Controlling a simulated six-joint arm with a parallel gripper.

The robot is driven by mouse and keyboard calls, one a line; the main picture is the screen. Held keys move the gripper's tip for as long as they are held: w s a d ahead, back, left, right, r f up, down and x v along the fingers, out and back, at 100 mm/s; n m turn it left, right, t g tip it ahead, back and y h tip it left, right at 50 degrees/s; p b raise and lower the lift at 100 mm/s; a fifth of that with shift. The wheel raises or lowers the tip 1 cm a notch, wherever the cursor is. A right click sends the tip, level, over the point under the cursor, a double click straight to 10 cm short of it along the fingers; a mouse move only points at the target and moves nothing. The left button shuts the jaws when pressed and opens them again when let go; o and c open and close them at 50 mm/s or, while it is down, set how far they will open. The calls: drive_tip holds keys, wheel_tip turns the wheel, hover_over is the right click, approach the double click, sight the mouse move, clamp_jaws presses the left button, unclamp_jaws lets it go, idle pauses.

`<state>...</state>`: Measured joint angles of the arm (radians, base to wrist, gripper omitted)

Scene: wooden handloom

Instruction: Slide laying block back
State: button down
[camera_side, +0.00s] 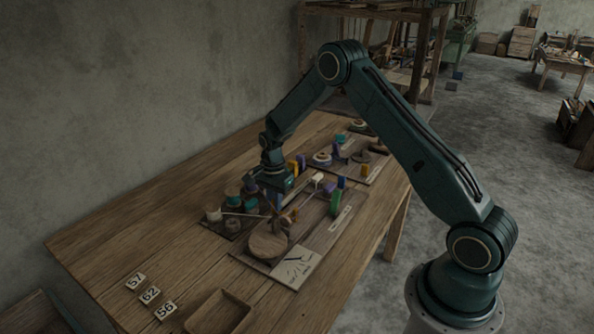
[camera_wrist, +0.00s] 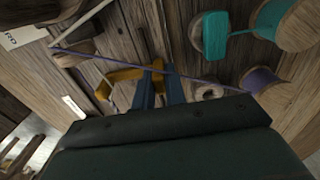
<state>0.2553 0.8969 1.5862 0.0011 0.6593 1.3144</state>
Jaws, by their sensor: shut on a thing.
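My gripper (camera_side: 278,203) is low over the work board (camera_side: 325,235) on the table. In the wrist view its two blue fingers (camera_wrist: 160,88) are close together, shut on an ochre wooden block (camera_wrist: 122,76). This appears to be the laying block; part of it is hidden by the fingers. An orange-brown piece (camera_side: 290,215) shows by the fingertips in the side view. A purple thread (camera_wrist: 105,57) runs across the wrist view, past the fingers.
A teal-wound piece (camera_wrist: 214,36), a teal spool (camera_wrist: 285,20) and a purple spool (camera_wrist: 262,80) stand close on the right in the wrist view. A round wooden disc (camera_side: 268,241) and a green block (camera_side: 335,203) are near my gripper. An empty tray (camera_side: 220,312) lies at the front.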

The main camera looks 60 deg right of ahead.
sight(283, 206)
drive_tip(key=shift+d, duration=2)
drive_tip(key=c, duration=1.4)
unclamp_jaws()
drive_tip(key=shift+c, duration=0.2)
drive_tip(key=shift+r, duration=0.15)
drive_tip(key=shift+a+r, duration=0.1)
drive_tip(key=shift+r, duration=0.15)
wheel_tip(283, 206, up, 13)
